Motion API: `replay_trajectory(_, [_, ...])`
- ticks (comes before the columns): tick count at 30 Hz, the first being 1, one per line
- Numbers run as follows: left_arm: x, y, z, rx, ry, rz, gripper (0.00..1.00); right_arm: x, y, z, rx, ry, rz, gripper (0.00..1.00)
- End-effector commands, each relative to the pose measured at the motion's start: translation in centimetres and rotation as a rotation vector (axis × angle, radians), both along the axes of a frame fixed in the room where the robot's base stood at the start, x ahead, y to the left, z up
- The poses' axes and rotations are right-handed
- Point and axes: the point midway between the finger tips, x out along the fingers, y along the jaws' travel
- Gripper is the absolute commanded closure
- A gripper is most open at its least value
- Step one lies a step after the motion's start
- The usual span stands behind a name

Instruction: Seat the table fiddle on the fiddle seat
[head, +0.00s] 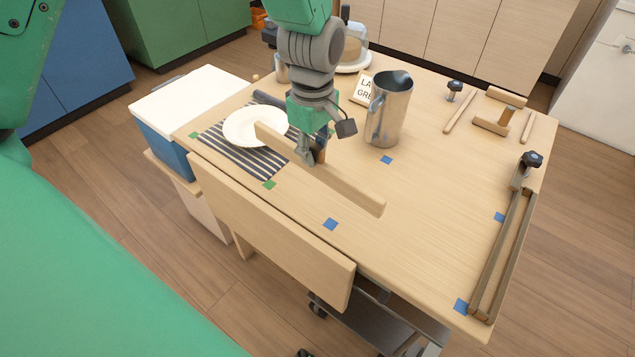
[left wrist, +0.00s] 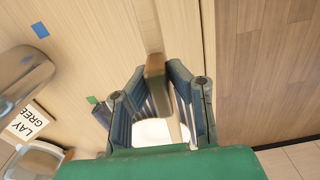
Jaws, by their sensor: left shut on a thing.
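The table fiddle is a long pale wooden bar (head: 350,190), held across the front part of the table, above the drop leaf edge. My left gripper (head: 312,156) is shut on it near its middle; the bar also shows between the fingers in the left wrist view (left wrist: 156,80). Whether it touches the tabletop I cannot tell. A long slot between two wooden rails (head: 486,270), with a dark knob (head: 530,159) at its far end, lies along the table's right edge and looks like the fiddle seat. It is empty. My right gripper is not in view.
A white plate (head: 255,126) on a striped mat (head: 270,164) is left of the gripper. A metal pitcher (head: 390,108) and a lettered card (head: 363,88) stand behind. Blue tape squares (head: 330,224) mark the table. The table between bar and rails is clear.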

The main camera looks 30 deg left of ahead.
Motion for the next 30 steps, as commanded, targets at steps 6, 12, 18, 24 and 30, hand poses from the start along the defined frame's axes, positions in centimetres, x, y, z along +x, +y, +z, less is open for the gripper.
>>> replay_trajectory(6, [0.0, 0.0, 1.3, 0.0, 0.0, 0.0, 1.0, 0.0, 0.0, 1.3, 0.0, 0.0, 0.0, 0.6])
replay_trajectory(12, [0.0, 0.0, 2.2, 0.0, -0.001, 0.001, 1.0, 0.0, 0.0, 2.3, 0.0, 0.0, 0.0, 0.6])
replay_trajectory(18, [0.0, 0.0, 3.0, 0.001, -0.001, 0.001, 1.0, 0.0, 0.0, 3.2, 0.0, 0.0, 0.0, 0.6])
replay_trajectory(24, [0.0, 0.0, 3.0, 0.001, 0.0, 0.0, 1.0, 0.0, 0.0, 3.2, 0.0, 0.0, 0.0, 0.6])
replay_trajectory(30, [-0.2, -0.1, 2.8, 0.001, 0.001, -0.043, 1.0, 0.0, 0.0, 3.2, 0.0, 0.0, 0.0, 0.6])
